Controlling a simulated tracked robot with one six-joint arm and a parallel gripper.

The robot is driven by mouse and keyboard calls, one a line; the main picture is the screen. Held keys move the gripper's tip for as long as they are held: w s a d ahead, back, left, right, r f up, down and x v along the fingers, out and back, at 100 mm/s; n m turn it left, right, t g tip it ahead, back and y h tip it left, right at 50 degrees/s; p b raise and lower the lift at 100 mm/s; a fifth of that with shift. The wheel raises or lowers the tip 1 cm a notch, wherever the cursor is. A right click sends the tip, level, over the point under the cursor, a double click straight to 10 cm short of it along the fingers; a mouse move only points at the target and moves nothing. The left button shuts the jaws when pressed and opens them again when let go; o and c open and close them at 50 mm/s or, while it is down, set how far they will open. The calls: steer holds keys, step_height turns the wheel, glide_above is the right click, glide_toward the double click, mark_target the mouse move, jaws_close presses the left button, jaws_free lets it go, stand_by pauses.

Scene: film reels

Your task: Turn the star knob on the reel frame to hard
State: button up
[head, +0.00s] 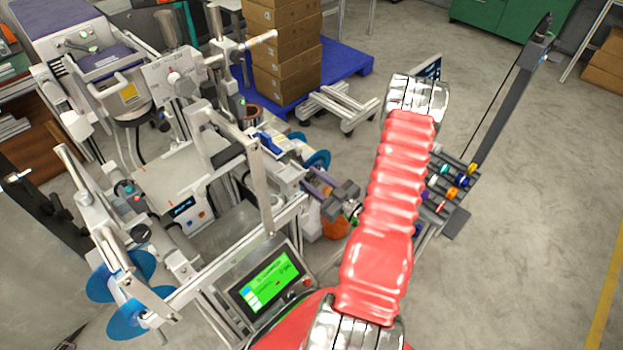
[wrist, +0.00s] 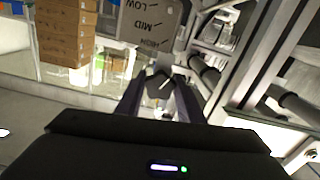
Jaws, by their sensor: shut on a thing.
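The star knob (wrist: 155,80) is a dark, angular piece with a short white line, in the middle of the wrist view. My gripper (wrist: 160,92) is shut on it, one finger on each side. The white line slants up to the right; I cannot tell which mark it points at. In the head view my gripper (head: 318,187) is at the right side of the reel frame (head: 268,205); the knob is hidden there.
A screen with a green display (head: 270,282) stands at the frame's front. Blue reels (head: 128,318) hang at the lower left. Stacked cartons (head: 287,55) stand on a blue pallet (head: 345,62) behind. Metal bars (wrist: 240,60) crowd the wrist view's right side. Open floor lies at right.

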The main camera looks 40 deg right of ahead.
steer(key=shift+m, duration=1.5)
steer(key=o, duration=1.1)
steer(key=shift+c, duration=0.2)
steer(key=shift+s, duration=0.1)
steer(key=s, duration=1.3)
steer(key=shift+s+d, duration=0.25)
steer(key=shift+s, duration=0.05)
